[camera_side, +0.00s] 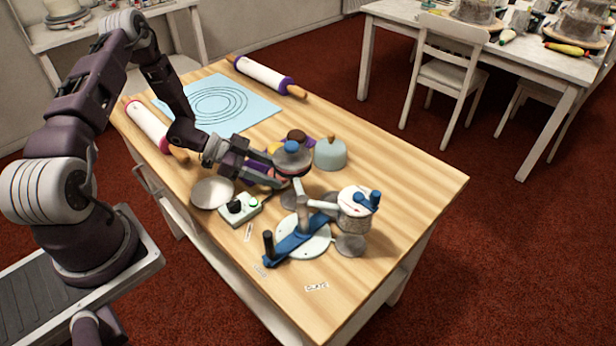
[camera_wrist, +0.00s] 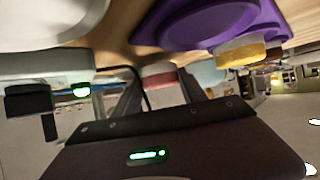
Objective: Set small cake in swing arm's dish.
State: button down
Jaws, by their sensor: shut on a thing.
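In the wrist view a red and whitish piece (camera_wrist: 160,78) shows between the fingers. The cake is over the table, behind the swing arm device (camera_side: 302,240). That device has a white round base, a blue bar with a black knob, and a grey post. I cannot tell which is the swing arm's dish.
A grey drum with a white top and blue handle (camera_side: 355,208) stands right of the post. A control box (camera_side: 240,209) and pale disc (camera_side: 212,193) lie left. A purple stand (camera_wrist: 205,25) is near. The table's right end is clear.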

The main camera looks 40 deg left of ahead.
aim_at(308, 186)
jog(key=w+d, duration=0.3)
jog(key=shift+w+d, duration=0.15)
jog(key=shift+d, duration=0.25)
jog(key=w+d, duration=0.2)
jog(key=d, duration=0.1)
jog(key=shift+w+f, duration=0.3)
jog(key=shift+a+f, duration=0.1)
jog(key=shift+f, duration=0.2)
jog(key=shift+f, duration=0.1)
jog(key=c, duration=0.6)
grip_release()
jog(key=shift+c, duration=0.2)
